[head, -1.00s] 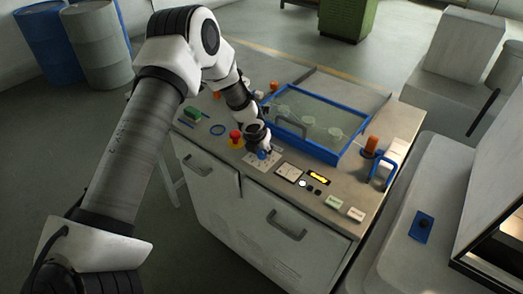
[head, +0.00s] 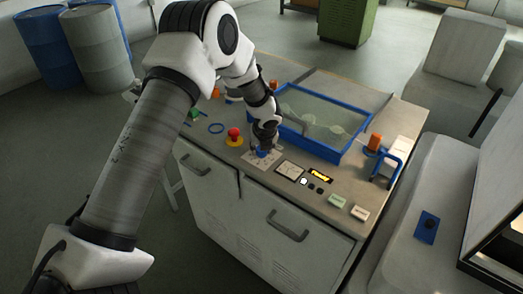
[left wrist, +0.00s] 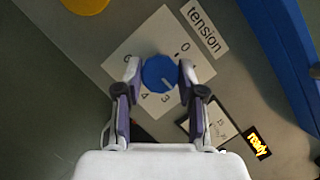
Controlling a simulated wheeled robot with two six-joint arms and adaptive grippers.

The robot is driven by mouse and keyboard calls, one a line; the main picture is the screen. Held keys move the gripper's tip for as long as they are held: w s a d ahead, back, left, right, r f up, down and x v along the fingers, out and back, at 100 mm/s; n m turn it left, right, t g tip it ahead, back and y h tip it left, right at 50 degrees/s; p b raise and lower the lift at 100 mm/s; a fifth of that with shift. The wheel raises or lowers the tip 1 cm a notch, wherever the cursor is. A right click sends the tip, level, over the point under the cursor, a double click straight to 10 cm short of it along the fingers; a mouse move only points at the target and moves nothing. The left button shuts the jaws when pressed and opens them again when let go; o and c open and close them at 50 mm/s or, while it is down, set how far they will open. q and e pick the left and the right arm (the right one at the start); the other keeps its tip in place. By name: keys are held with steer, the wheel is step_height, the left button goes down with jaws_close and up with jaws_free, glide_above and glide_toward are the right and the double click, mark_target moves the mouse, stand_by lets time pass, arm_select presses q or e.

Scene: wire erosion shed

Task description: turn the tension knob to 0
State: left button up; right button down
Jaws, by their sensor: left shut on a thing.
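The tension knob (left wrist: 160,72) is blue with a white pointer line and sits on a white dial plate (left wrist: 152,40). The line points to the lower right in the left wrist view, near the 3. The 0 is at the plate's upper right, beside the "tension" label (left wrist: 203,28). My left gripper (left wrist: 160,76) is shut on the knob, one finger on each side. In the head view my left gripper (head: 264,148) is at the dial plate (head: 259,160) on the bench's front edge, hiding most of the knob. My right gripper is not in view.
A red stop button (head: 234,134) on a yellow base stands left of the knob. A second dial plate (head: 289,171) and a lit "ready" display (head: 320,176) are to the right. A blue-framed clear cover (head: 318,122) lies behind. Drums (head: 95,45) stand far left.

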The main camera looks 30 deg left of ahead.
arm_select(q)
steer(key=n, duration=0.2)
steer(key=n+g+y+p, duration=0.1)
steer(key=n, duration=0.1)
steer(key=shift+d+f+n+g, duration=0.1)
steer(key=shift+n+g, duration=0.2)
steer(key=n+g, duration=0.1)
steer(key=n, duration=0.2)
steer(key=shift+w+f+n, duration=0.1)
steer(key=shift+n, duration=0.2)
steer(key=n+g, duration=0.2)
steer(key=n, duration=0.2)
steer(key=shift+w+n, duration=0.1)
steer(key=shift+n, duration=0.2)
steer(key=n+g+b, duration=0.1)
steer(key=n, duration=0.3)
steer(key=shift+n+g+h+b, duration=0.3)
steer(key=shift+g+b, duration=0.05)
steer(key=shift+g, duration=0.05)
steer(key=o, duration=1.1)
steer(key=shift+w, duration=0.1)
